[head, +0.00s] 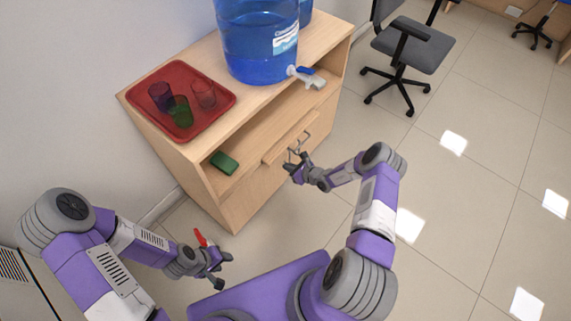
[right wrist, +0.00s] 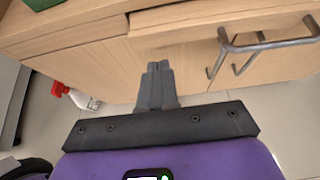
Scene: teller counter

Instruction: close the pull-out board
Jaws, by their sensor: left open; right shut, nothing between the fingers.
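The pull-out board (head: 290,138) is a light wooden strip that juts out a little from the front of the wooden cabinet, below its open shelf. In the right wrist view its front edge (right wrist: 225,17) runs along the top. My right gripper (head: 290,166) is shut and empty, in front of the cabinet and below the board's left part. Its closed fingers (right wrist: 158,68) point at the cabinet front, and I cannot tell whether they touch it. My left gripper (head: 226,272) is open and empty, low at the left, away from the board.
Metal handles (right wrist: 265,43) stick out below the board, to the right of my right gripper. A green block (head: 224,162) lies on the shelf. The cabinet top holds a red tray (head: 222,98) with cups and a blue water jug (head: 255,50). A red-topped bottle (right wrist: 80,97) stands nearby.

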